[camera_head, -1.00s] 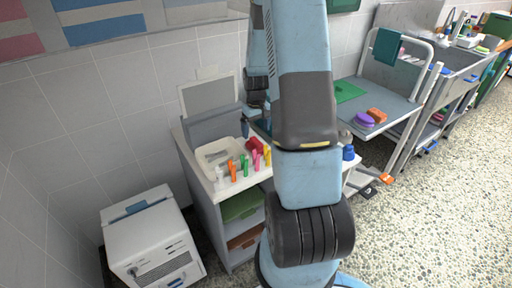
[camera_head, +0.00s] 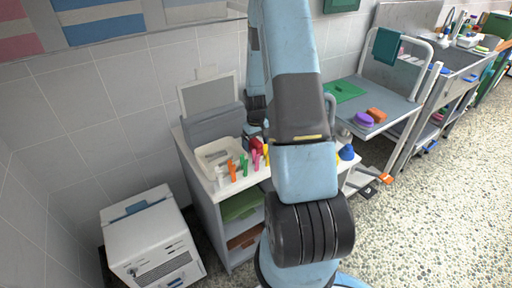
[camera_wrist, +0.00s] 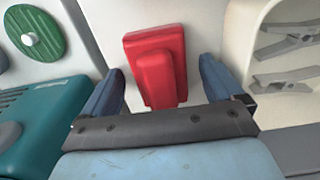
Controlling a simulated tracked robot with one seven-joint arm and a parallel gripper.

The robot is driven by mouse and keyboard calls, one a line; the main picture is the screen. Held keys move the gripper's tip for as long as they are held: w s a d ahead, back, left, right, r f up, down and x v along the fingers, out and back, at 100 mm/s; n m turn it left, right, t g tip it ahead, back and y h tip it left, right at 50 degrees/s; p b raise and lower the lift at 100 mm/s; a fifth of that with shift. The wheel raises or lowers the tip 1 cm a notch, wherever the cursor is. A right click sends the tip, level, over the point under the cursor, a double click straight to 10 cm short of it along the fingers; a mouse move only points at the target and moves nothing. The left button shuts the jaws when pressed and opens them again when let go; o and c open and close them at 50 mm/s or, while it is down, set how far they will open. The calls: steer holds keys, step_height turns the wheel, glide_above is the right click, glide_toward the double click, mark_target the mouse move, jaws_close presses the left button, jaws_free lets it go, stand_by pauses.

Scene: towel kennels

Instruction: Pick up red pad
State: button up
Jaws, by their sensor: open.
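The red pad (camera_wrist: 156,68) lies on the white cabinet top in the wrist view, a flat red block with a raised grip part. My gripper (camera_wrist: 160,85) is open, with one blue finger on each side of the pad's near part. The fingers look apart from the pad, with a gap on both sides. In the head view a bit of the red pad (camera_head: 256,145) shows on the cabinet top behind the coloured pegs. My arm hides most of the gripper there.
A white tray (camera_head: 204,160) holding grey clips in the wrist view is close on the right. A teal box (camera_wrist: 42,125) and a round green brush (camera_wrist: 34,32) are close on the left. Several coloured pegs (camera_head: 244,162) stand along the cabinet's front edge.

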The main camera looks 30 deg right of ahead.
mark_target(256, 140)
steer(key=shift+c, duration=0.3)
steer(key=c, duration=1.1)
steer(key=shift+r, duration=0.1)
step_height(256, 140, up, 10)
steer(key=shift+f, duration=0.1)
steer(key=o, duration=0.5)
steer(key=c, duration=0.4)
steer(key=shift+o, duration=0.2)
